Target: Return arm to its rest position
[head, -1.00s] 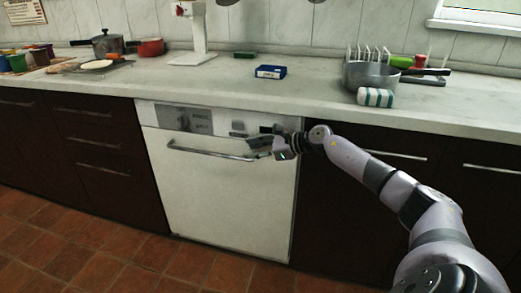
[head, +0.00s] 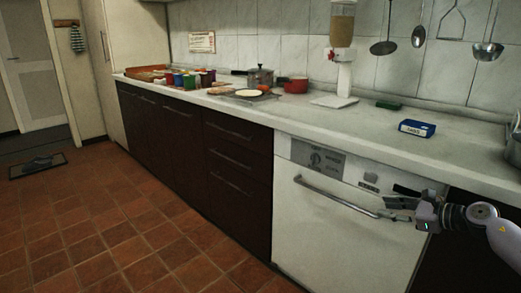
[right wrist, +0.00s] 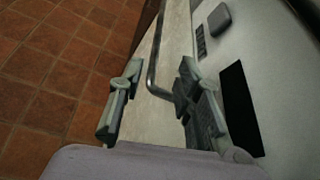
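My right gripper (head: 392,208) comes in from the right in the head view, at the right end of the dishwasher's bar handle (head: 330,197). In the right wrist view its two fingers (right wrist: 158,100) are spread apart with nothing gripped. The handle (right wrist: 153,75) shows between the fingers there, but I cannot tell whether they touch it. The white dishwasher (head: 325,235) is shut. My left gripper is not in view.
The counter above holds a blue box (head: 417,128), a green item (head: 389,105), a dispenser (head: 341,60), a red pot (head: 296,85) and a grey pot (head: 260,77). Dark drawers (head: 235,165) stand left of the dishwasher. The tiled floor (head: 120,225) is clear; a mat (head: 38,165) lies far left.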

